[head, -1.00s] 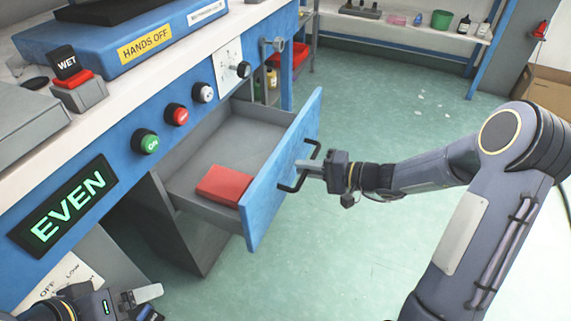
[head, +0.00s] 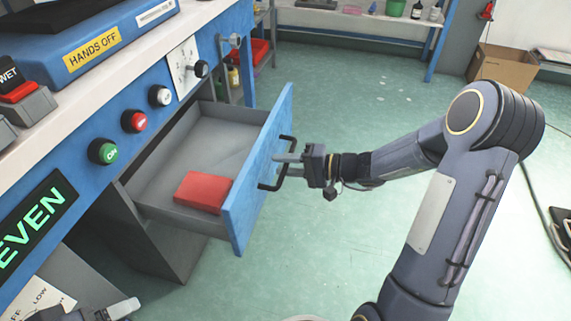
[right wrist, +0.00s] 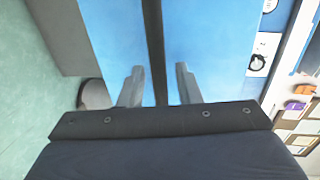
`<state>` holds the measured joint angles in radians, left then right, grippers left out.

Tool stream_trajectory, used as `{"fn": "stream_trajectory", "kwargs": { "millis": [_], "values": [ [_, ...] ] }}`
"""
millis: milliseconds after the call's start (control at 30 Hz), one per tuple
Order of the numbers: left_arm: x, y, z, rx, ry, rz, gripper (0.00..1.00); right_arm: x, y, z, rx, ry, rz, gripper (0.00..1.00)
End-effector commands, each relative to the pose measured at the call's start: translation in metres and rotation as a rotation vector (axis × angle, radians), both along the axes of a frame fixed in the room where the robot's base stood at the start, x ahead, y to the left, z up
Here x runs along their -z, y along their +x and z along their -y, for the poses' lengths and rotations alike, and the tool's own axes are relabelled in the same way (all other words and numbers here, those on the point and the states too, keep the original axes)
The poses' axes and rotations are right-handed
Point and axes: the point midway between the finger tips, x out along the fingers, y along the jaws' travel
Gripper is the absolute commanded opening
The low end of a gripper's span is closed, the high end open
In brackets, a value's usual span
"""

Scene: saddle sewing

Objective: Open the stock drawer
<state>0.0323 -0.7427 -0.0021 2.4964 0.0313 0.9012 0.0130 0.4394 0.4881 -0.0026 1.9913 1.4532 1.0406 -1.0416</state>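The stock drawer (head: 190,218) stands well open under the bench, its blue front (head: 240,210) standing clear of the cabinet. A red box (head: 203,191) lies inside near the front. My right gripper (head: 284,159) is at the drawer's black handle (head: 267,187). In the right wrist view, its two fingers (right wrist: 158,88) stand apart on either side of the handle bar (right wrist: 154,45), with narrow gaps showing blue between. My left gripper (head: 122,308) shows only in part at the bottom left, away from the drawer; its finger opening is hidden.
The bench front carries a green button (head: 103,151), a red button (head: 134,120) and knobs above the drawer. A cardboard box (head: 503,68) and a shelf (head: 365,22) stand at the back. The green floor right of the drawer is clear apart from my right arm.

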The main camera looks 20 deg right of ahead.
Motion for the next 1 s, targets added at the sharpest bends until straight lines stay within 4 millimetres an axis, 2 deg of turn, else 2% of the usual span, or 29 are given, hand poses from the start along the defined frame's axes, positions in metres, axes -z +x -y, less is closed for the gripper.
{"fn": "stream_trajectory", "kwargs": {
  "millis": [233, 500, 633, 1000],
  "values": [
    [-0.004, 0.000, 0.000, 0.000, 0.000, 0.000, 0.87, -0.003, -0.005, 0.008, 0.003, -0.001, 0.000, 0.31],
    [-0.018, 0.000, 0.000, 0.000, 0.000, 0.000, 0.87, -0.013, -0.031, 0.045, 0.005, -0.001, -0.001, 0.31],
    [-0.021, 0.000, 0.000, 0.000, 0.000, 0.000, 0.87, -0.015, -0.040, 0.057, 0.002, 0.000, -0.001, 0.31],
    [-0.021, 0.000, 0.000, 0.000, 0.000, 0.000, 0.87, -0.016, -0.045, 0.062, 0.000, 0.000, 0.000, 0.31]
  ]
}}
